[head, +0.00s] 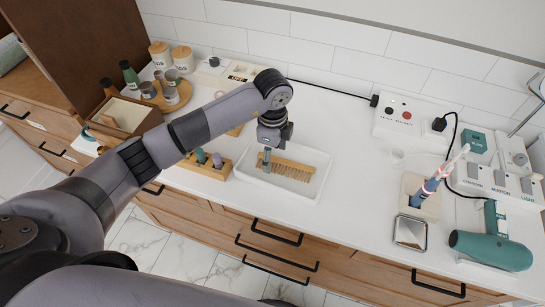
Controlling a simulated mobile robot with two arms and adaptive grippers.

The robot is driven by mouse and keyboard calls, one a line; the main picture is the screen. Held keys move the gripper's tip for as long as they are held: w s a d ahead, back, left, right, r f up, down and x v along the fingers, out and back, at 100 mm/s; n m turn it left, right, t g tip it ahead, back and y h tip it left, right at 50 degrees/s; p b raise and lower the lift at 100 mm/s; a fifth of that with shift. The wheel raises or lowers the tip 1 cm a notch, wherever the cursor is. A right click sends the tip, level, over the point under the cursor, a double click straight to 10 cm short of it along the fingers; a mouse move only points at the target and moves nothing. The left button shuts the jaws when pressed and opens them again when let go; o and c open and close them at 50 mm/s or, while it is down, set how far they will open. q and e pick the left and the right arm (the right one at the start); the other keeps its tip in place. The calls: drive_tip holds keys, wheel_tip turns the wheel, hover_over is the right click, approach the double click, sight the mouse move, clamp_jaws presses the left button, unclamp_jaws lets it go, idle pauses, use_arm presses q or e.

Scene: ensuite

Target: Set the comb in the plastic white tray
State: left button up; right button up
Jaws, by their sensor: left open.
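The wooden comb (290,171) lies within the plastic white tray (309,194) on the counter, its teeth towards the front. Whether it rests fully flat on the tray floor is hard to tell. My left gripper (265,164) points down at the comb's left end, over the tray's left half. It is open, with its fingers close to the comb; whether they touch it is too small to tell. My right gripper is not in view.
A wooden holder (213,171) with small bottles stands left of the tray. A toothbrush stand (420,200), a metal-edged square item (410,232) and a green hair dryer (490,250) stand at the right. A wooden box (125,115) is at the left.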

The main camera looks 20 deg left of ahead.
sight(273, 163)
use_arm(q)
wheel_tip(273, 163, up, 10)
drive_tip(key=b, duration=0.1)
idle(0.5)
